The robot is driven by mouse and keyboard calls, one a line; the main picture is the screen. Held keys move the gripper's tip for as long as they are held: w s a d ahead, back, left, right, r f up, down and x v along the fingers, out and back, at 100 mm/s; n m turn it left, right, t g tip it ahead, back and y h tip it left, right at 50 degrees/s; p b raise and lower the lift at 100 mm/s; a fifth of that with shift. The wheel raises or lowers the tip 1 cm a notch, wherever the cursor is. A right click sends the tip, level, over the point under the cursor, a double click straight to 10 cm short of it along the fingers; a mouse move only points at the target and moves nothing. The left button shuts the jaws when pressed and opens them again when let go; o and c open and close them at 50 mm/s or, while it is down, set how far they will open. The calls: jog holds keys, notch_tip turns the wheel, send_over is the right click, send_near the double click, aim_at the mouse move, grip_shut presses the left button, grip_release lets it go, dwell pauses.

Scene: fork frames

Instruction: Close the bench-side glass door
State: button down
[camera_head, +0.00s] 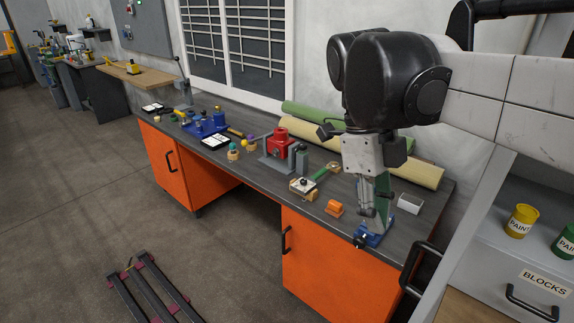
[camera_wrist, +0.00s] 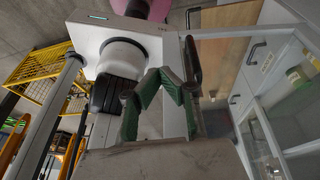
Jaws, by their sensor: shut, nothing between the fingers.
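The bench-side glass door shows as a pale frame (camera_head: 474,222) at the right end of the bench, with a black bar handle (camera_head: 418,268). It stands open from the cabinet; its exact angle is hard to tell. In the wrist view its top rail (camera_wrist: 232,33) and dark handle (camera_wrist: 193,62) are just right of my gripper. My gripper (camera_wrist: 160,73) is shut and empty, its green fingers meeting at the tips. In the head view my gripper (camera_head: 382,192) points down over the bench's right end, left of the handle. Contact with the door cannot be told.
The dark bench top (camera_head: 255,182) holds a blue tool (camera_head: 374,232) below my gripper, an orange block (camera_head: 334,208), a red vice (camera_head: 280,145) and green and cream rolls (camera_head: 300,128). Paint cans (camera_head: 521,220) stand in the cabinet. The floor (camera_head: 80,190) is mostly clear.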

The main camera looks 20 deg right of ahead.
jog(key=d, duration=0.1)
send_near(407, 275)
jog(key=s+a+f, duration=0.3)
jog(key=a+f, duration=0.1)
jog(key=f, duration=0.1)
jog(key=shift+m+h, duration=0.3)
jog(key=shift+s+d+r+p, duration=0.1)
jog(key=shift+s+d+p, duration=0.2)
jog(key=shift+s, duration=0.3)
jog(key=shift+s+d+r+p, duration=0.1)
jog(key=shift+s+d+p, duration=0.2)
jog(key=shift+s, duration=0.3)
jog(key=shift+s+d+r+p, duration=0.1)
jog(key=shift+s+d+p, duration=0.15)
jog(key=shift+s, duration=0.4)
